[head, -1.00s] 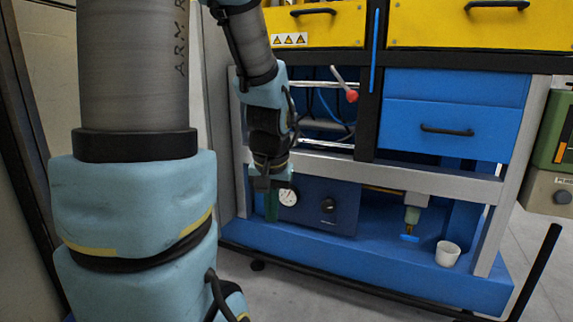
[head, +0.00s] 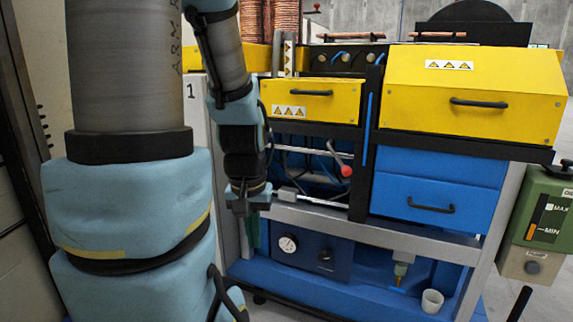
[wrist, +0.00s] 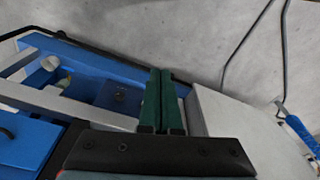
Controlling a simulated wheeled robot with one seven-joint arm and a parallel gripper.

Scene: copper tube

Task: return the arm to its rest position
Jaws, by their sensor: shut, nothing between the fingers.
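My gripper (head: 252,232) hangs below my blue arm in the head view, in front of the left side of the blue and yellow machine (head: 440,180). Its green fingers point down. In the wrist view my gripper (wrist: 163,90) shows two green fingers side by side, shut, with nothing between them. The fingers look clear of the machine frame, though the exact gap cannot be told.
A red-knobbed lever (head: 346,171) sticks out near my forearm. A green unit (head: 540,215) stands at the right. Copper coils (head: 285,20) are behind. Grey floor shows in the wrist view (wrist: 200,40).

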